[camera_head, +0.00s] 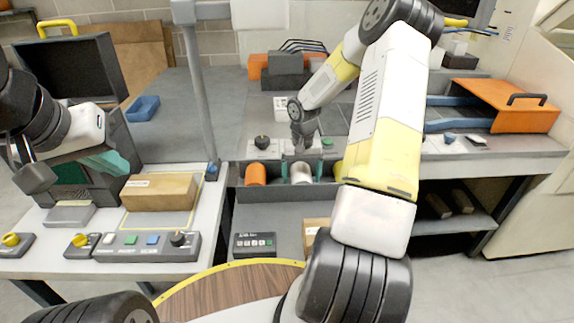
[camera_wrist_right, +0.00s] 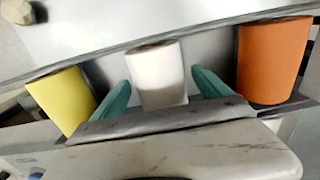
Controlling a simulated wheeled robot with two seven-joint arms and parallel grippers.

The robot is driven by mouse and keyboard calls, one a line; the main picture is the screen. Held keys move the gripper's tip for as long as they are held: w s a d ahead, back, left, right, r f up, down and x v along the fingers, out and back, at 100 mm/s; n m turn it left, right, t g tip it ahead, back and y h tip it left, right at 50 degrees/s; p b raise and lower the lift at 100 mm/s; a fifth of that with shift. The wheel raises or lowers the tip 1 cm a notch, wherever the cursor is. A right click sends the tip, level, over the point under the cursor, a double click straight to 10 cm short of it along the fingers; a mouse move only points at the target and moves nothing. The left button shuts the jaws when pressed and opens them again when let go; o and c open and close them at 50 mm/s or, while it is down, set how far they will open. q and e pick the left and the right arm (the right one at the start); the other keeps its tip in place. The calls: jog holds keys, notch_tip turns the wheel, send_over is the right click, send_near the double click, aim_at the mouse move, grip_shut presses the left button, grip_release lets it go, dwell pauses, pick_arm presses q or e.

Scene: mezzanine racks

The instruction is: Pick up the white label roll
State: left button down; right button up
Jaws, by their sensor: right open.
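The white label roll (camera_head: 300,174) stands in a dark tray (camera_head: 284,196) between an orange roll (camera_head: 256,174) and a yellow roll (camera_head: 338,170). In the right wrist view the white roll (camera_wrist_right: 158,72) lies between the two green fingers of my right gripper (camera_wrist_right: 160,82). The fingers are apart, one on each side, with a visible gap to the roll. In the head view my right gripper (camera_head: 303,141) is just above and behind the roll. My left gripper (camera_head: 108,161) is at the far left; its finger opening is not clear.
In the wrist view the yellow roll (camera_wrist_right: 62,100) and orange roll (camera_wrist_right: 272,60) flank the fingers. A cardboard box (camera_head: 160,191) and a button panel (camera_head: 146,246) are on the left table. A grey post (camera_head: 200,90) stands between the left table and tray. A black knob (camera_head: 262,142) is behind the tray.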

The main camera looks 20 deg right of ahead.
jog(key=shift+f, duration=0.3)
jog(key=c, duration=1.7)
